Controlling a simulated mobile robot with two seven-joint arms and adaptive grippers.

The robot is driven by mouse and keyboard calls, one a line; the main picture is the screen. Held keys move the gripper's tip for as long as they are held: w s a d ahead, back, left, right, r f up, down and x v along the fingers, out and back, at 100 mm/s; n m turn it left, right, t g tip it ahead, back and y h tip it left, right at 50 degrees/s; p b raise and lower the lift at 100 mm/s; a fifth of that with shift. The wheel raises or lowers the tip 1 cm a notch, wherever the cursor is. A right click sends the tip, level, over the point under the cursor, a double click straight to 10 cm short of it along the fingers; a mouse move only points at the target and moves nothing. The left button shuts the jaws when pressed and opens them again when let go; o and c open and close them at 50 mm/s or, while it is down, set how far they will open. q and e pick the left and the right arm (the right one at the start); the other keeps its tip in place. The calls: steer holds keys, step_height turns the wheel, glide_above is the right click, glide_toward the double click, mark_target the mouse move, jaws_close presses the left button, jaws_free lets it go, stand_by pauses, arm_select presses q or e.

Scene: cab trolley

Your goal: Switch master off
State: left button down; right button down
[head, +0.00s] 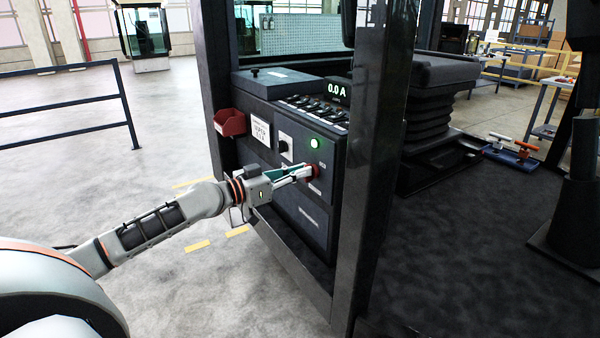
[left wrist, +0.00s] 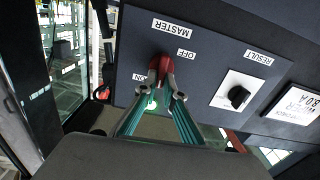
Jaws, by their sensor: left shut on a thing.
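The red master switch knob (left wrist: 160,64) is on the dark panel below the MASTER label, which appears upside down in the left wrist view. The OFF label (left wrist: 185,53) is right of the knob and the ON label (left wrist: 144,87) is below it to the left. My left gripper (left wrist: 160,72) is shut on the knob, one finger on each side. In the head view, my left gripper (head: 308,173) reaches the red knob (head: 317,171) on the console front, and partly covers it. Which label the knob points to is hard to tell. My right gripper is not in view.
A green lamp (head: 314,143) glows above the knob. A black RESULT knob (left wrist: 238,97) sits on a white plate nearby. A dark cab post (head: 372,200) stands right of the console; a red bin (head: 229,122) hangs left.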

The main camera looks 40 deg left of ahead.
arm_select(q)
steer(key=shift+w+a+f+n, duration=0.1)
steer(key=shift+a+f+n, duration=0.1)
steer(key=shift+n, duration=2.75)
steer(key=shift+w+a+f+n, duration=0.1)
steer(key=shift+a+f+n, duration=0.1)
steer(key=shift+n, duration=2.7)
steer(key=shift+w+a+f+n, duration=0.1)
steer(key=shift+a+f+n, duration=0.1)
steer(key=shift+n, duration=2.75)
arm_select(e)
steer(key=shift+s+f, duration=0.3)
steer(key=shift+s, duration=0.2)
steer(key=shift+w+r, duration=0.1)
